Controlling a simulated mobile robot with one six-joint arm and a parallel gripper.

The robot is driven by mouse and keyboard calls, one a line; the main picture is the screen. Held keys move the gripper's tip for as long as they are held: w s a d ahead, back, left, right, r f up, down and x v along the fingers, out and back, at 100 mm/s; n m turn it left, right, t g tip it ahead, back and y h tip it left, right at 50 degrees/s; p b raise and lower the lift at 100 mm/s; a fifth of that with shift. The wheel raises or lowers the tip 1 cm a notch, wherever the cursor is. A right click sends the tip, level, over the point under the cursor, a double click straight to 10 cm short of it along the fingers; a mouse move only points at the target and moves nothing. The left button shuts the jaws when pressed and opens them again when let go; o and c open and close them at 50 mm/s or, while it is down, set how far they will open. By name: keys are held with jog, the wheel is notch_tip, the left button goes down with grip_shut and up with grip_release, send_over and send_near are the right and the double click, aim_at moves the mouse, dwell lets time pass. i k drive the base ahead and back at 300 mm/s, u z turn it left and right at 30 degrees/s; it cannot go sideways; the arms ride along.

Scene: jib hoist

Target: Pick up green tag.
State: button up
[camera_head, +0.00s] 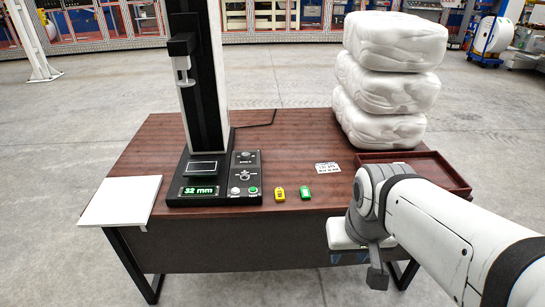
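The green tag (305,193) lies on the dark wooden table (270,144), close to its front edge. A yellow tag (279,194) lies just left of it, with a small gap between them. My arm reaches in from the lower right. The dark end piece that seems to belong to my gripper (377,277) hangs in front of the table, right of and below the green tag in the picture, and clear of it. The fingers cannot be made out, and nothing is seen held.
A black column device (208,100) with a "32 mm" display stands left of the tags. A white panel (121,200) lies at the left edge. A printed card (327,168) lies behind the green tag. Wrapped white bundles (388,90) and a brown tray (440,166) are at the right.

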aim_at(304, 191)
jog(key=i, duration=1)
jog(key=u, duration=0.05)
